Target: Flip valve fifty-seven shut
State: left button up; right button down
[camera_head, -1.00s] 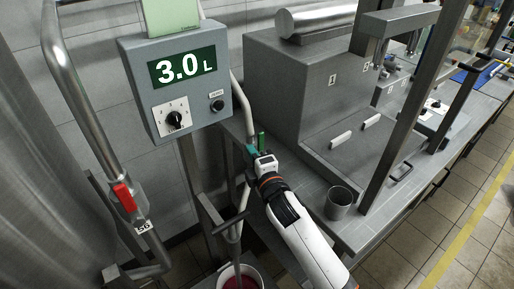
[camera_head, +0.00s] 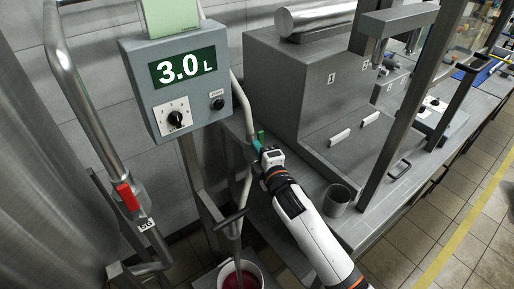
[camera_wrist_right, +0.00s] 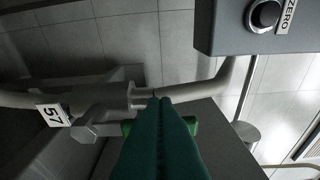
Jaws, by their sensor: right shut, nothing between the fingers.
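The tag 57 (camera_wrist_right: 53,115) hangs on a grey pipe with a valve body (camera_wrist_right: 122,95) in the right wrist view. A green handle (camera_wrist_right: 193,125) shows on both sides of my fingers, which hide its middle. In the head view the green handle (camera_head: 261,136) stands at the pipe beside the display post. My right gripper (camera_head: 256,147) is shut and empty, its green fingers at the handle; they also fill the lower middle of the right wrist view (camera_wrist_right: 160,101). I cannot tell whether they touch the handle. My left gripper is out of view.
A red-handled valve (camera_head: 127,196) tagged 56 is at the left. A grey display box (camera_head: 178,82) reads 3.0 L. A bucket of red liquid (camera_head: 240,277) stands below. A metal cup (camera_head: 337,198) sits on the bench to the right of my wrist.

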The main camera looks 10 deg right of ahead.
aim_at(263, 137)
jog(key=shift+d+r, duration=0.1)
jog(key=shift+r, duration=0.05)
jog(key=shift+w+d+r+m+p, duration=0.25)
jog(key=shift+d+m+p, duration=0.35)
jog(key=shift+p, duration=0.55)
jog(key=m+p, duration=0.1)
jog(key=d+m+g+p, duration=0.1)
jog(key=shift+w+d+r+p, duration=0.1)
jog(key=shift+w+r+p, duration=0.1)
jog(key=shift+w+p, duration=0.15)
jog(key=w+d+f+m+g+y, duration=0.2)
jog(key=d+f+m, duration=0.3)
jog(key=m, duration=0.5)
jog(key=shift+w+d+y, duration=0.2)
jog(key=shift+d+y, duration=0.3)
jog(key=shift+d, duration=0.1)
jog(key=shift+f, duration=0.2)
